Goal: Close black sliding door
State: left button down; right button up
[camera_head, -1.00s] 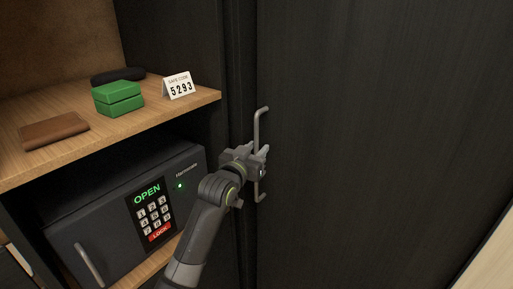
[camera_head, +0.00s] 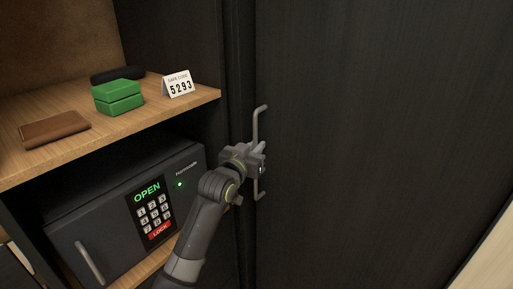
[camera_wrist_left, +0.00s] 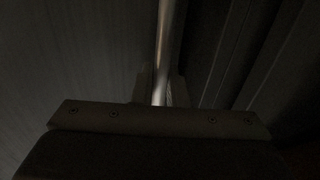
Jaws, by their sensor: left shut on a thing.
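The black sliding door (camera_head: 380,140) fills the right side of the head view, with its left edge beside the cabinet's dark upright. Its grey vertical bar handle (camera_head: 256,122) is near that left edge. My left gripper (camera_head: 258,157) is shut on the handle around its middle. In the left wrist view the handle (camera_wrist_left: 165,50) runs down between the fingers of my left gripper (camera_wrist_left: 160,92), against a dim door surface. The open cabinet shelves show left of the door. My right gripper is not in view.
A wooden shelf (camera_head: 75,142) holds a green box (camera_head: 118,97), a brown wallet (camera_head: 56,128), a dark rounded case (camera_head: 117,74) and a safe code card (camera_head: 179,84). Below is a dark safe (camera_head: 105,215) with a keypad reading OPEN. A pale surface (camera_head: 488,255) is at lower right.

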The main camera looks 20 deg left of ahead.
pick_arm(q)
jog(key=shift+w+a+r, duration=0.1)
jog(key=shift+w+a, duration=0.15)
jog(key=shift+a, duration=0.35)
jog(key=shift+w+a+r, duration=0.1)
jog(key=shift+w+a, duration=0.1)
jog(key=shift+a, duration=0.35)
jog(key=c, duration=1.8)
grip_release()
jog(key=shift+c, duration=0.2)
jog(key=o, duration=0.3)
jog(key=shift+a+f, duration=0.15)
jog(key=shift+a, duration=0.05)
jog(key=shift+d, duration=0.1)
jog(key=shift+d+f, duration=0.1)
jog(key=shift+f, duration=0.05)
